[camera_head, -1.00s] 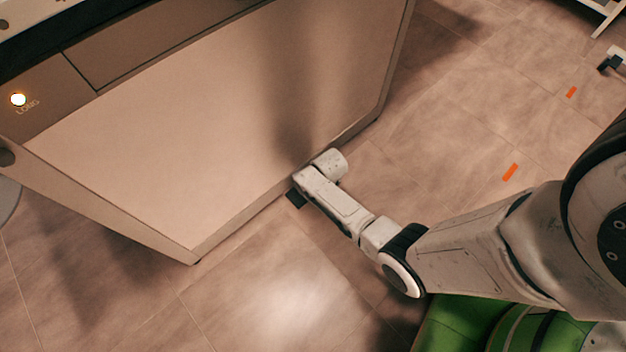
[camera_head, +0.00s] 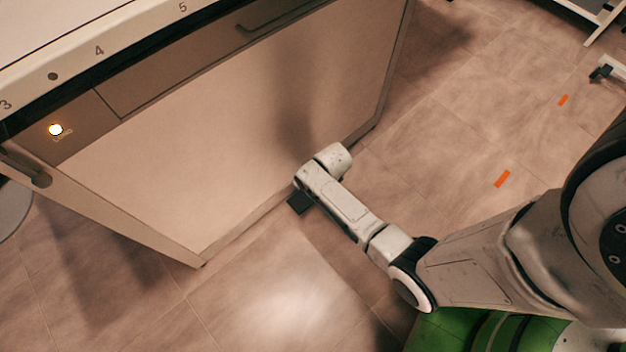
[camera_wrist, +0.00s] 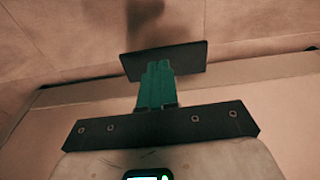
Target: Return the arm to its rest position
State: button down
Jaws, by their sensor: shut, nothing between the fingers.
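My arm reaches from the right of the head view toward the cabinet, with its wrist low beside the cabinet's lower edge. My gripper shows in the wrist view (camera_wrist: 158,86) as green fingers side by side, shut with nothing held. A dark flat plate shows at the fingertips. In the head view only a small dark part of the gripper (camera_head: 300,203) shows below the wrist, over the floor. I cannot tell whether it touches the cabinet.
A beige cabinet (camera_head: 240,150) with a numbered top, a drawer handle and a lit round lamp (camera_head: 55,129) fills the left. Tiled floor (camera_head: 440,150) with orange marks (camera_head: 502,179) lies open to the right. White furniture legs (camera_head: 603,22) stand at the top right.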

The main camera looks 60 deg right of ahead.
dwell(0.7)
jog(key=s+a+r+n, duration=0.1)
jog(key=s+a+r, duration=0.3)
jog(key=r, duration=0.3)
jog(key=s+a+r+n, duration=0.1)
jog(key=s+a+r, duration=0.2)
jog(key=r, duration=0.5)
jog(key=s+a+r+n, duration=0.1)
jog(key=s+a+r, duration=0.3)
jog(key=r, duration=0.3)
notch_tip(320, 180, up, 30)
jog(key=p, duration=3)
jog(key=shift+w+d, duration=0.2)
jog(key=shift+d, duration=0.05)
